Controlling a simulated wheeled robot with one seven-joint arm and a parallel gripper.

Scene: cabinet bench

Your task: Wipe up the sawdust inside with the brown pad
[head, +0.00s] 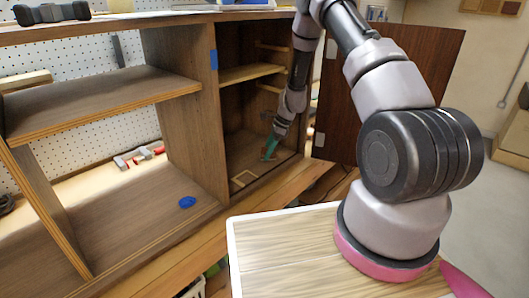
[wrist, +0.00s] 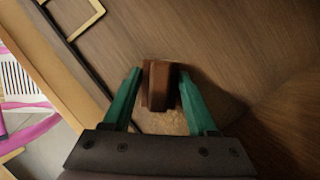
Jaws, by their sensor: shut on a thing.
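My gripper (head: 270,147) reaches down into the right-hand compartment of the cabinet (head: 222,130). Its teal fingers also show in the wrist view (wrist: 160,98), shut on the brown pad (wrist: 158,85). The pad is at or close to the wooden compartment floor; I cannot tell whether it touches. In the head view the pad is hardly distinguishable from the brown floor. A paler patch (wrist: 165,123) between the fingers may be sawdust, but I cannot tell for sure. A thin pale square outline (head: 243,178) lies on the floor near the front edge.
The open door (head: 390,95) stands to the right of the compartment. A shelf (head: 248,73) crosses it above my gripper, and side walls are close. A blue object (head: 187,202) lies in the left bay. Red-handled tools (head: 135,157) lie behind.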

